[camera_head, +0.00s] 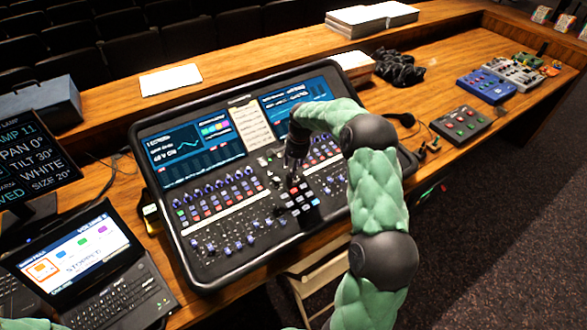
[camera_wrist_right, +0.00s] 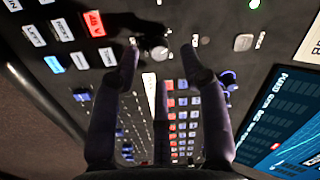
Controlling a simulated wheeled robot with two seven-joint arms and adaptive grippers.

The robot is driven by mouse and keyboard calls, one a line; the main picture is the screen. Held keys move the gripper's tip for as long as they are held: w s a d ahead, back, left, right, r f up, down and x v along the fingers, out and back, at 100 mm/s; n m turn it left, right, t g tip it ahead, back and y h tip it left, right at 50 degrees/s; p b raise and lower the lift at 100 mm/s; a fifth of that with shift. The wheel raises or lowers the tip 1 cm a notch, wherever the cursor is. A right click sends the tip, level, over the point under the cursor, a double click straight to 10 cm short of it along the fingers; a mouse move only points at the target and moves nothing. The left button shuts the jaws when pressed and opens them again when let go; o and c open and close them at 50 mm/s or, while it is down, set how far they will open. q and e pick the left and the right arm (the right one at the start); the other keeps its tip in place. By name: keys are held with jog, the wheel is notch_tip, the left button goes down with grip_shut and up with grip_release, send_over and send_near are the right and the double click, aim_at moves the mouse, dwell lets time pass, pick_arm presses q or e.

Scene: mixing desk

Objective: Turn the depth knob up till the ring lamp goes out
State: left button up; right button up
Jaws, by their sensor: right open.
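The mixing desk (camera_head: 257,262) stands on the wooden counter, with two screens and rows of knobs and buttons. No readable label marks the depth knob. My left gripper is out of view.
Lit buttons (camera_wrist_right: 95,23) lie left of the knob in the wrist view. A laptop (camera_head: 85,262) and a dark monitor (camera_head: 38,155) stand left of the desk. Pedals (camera_head: 487,86), a small button box (camera_head: 461,123) and a dark cable heap (camera_head: 399,68) lie to the right.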

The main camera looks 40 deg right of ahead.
aim_at(297, 177)
notch_tip(297, 177, up, 9)
jog(key=s, duration=0.1)
jog(key=shift+d, duration=0.2)
jog(key=shift+s, duration=0.1)
dwell(0.4)
